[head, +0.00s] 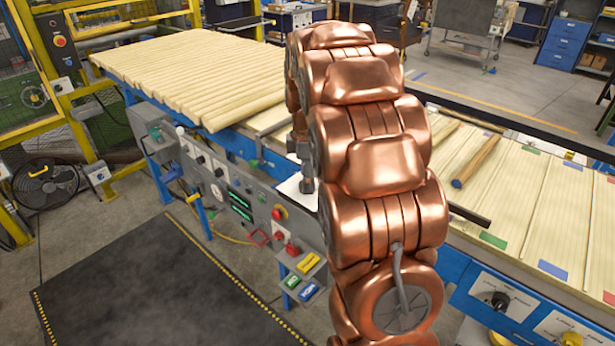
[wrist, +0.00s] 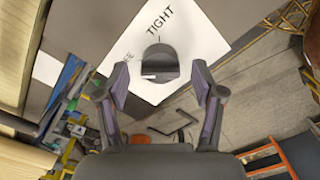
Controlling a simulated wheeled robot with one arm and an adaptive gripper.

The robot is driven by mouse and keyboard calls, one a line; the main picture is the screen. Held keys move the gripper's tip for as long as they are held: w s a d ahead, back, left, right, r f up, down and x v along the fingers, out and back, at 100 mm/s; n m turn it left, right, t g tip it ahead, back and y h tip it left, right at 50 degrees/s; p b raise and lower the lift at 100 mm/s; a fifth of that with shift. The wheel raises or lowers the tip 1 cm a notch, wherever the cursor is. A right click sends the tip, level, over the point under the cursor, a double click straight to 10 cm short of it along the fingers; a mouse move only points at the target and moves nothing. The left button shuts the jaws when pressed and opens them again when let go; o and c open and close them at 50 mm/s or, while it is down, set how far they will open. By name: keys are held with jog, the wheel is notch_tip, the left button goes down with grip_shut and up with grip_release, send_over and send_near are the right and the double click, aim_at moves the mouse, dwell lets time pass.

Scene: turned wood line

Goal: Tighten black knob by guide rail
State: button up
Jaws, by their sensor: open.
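The black knob (wrist: 160,63) sits on a white card (wrist: 195,42) in the wrist view. The card reads "TIGHT" above the knob, and a second word at its left is partly cut off, ending in "EE". A small white mark shows on the knob's lower left face. My gripper (wrist: 157,84) is open, with one finger to each side just below the knob, and holds nothing. In the head view my gripper (head: 307,178) is partly visible at the white card (head: 290,190), and my arm hides the knob.
A grey control panel (head: 215,170) with buttons and a red emergency stop (head: 278,212) lies left of the card. Pale wooden slats (head: 190,75) cover the conveyor behind. A turned wooden rod (head: 476,162) lies on the right table. Dark matting (head: 150,270) leaves open floor at front left.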

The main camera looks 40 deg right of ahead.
jog(key=shift+f, duration=0.6)
jog(key=shift+c, duration=0.2)
jog(key=c, duration=1.1)
